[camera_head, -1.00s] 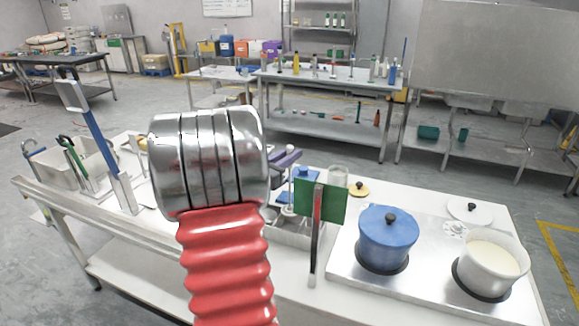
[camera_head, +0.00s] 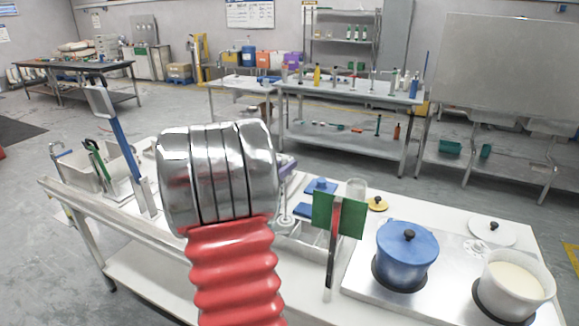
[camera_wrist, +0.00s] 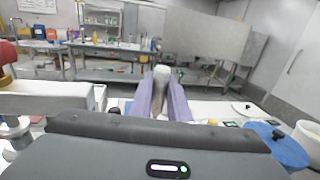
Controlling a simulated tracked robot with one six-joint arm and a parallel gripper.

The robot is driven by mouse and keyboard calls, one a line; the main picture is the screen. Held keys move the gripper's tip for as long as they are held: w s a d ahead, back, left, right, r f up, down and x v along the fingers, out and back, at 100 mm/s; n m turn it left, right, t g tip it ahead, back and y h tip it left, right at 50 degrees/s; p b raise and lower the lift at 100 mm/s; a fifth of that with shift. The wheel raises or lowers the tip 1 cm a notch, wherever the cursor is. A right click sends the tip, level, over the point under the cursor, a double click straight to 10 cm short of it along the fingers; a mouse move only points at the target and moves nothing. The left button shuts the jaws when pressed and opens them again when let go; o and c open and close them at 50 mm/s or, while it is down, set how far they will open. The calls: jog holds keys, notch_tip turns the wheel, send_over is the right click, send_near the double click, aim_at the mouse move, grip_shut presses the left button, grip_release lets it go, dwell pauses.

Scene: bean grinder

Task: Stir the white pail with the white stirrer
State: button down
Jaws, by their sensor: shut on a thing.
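The white pail (camera_head: 522,300) stands on the right of the metal hob, open, with creamy liquid inside. It also shows at the right edge of the wrist view (camera_wrist: 309,142). My gripper's purple fingers (camera_wrist: 161,98) are shut on a pale, whitish-grey upright piece, which looks like the white stirrer (camera_wrist: 162,74). Its lower end is hidden in the wrist view. In the head view my red and metal arm hides most of the gripper; only a purple part (camera_head: 287,165) shows, left of the pail and well apart from it.
A blue lidded pot (camera_head: 407,262) stands on the hob (camera_head: 375,290) left of the pail. A white lid (camera_head: 492,234) lies behind. A green-and-red upright tool (camera_head: 336,225) stands between my arm and the blue pot. Upright tools crowd the left end of the table.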

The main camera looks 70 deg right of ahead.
jog(key=w+a+f+n+t+y, duration=0.1)
jog(key=w+a+n+t, duration=0.45)
jog(key=w+a, duration=0.8)
jog(key=w+a+f+n+t, duration=0.1)
jog(key=w+a+n+t, duration=0.2)
jog(key=w+a+t, duration=1)
jog(key=w+a+n+t+y, duration=0.1)
jog(key=w+a+n+y, duration=0.2)
jog(key=a, duration=0.8)
jog(key=w+a+f+n+t+y, duration=0.1)
jog(key=w+a+n+y, duration=0.2)
jog(key=a, duration=0.9)
jog(key=w+a+f+n+t+y, duration=0.1)
jog(key=w+a+n+y, duration=0.2)
jog(key=w+a+y, duration=0.2)
jog(key=w+a, duration=0.3)
jog(key=a, duration=0.3)
jog(key=shift+w+a, duration=0.35)
jog(key=shift+a, duration=0.05)
jog(key=shift+s+f+t, duration=0.1)
jog(key=shift+t, duration=0.15)
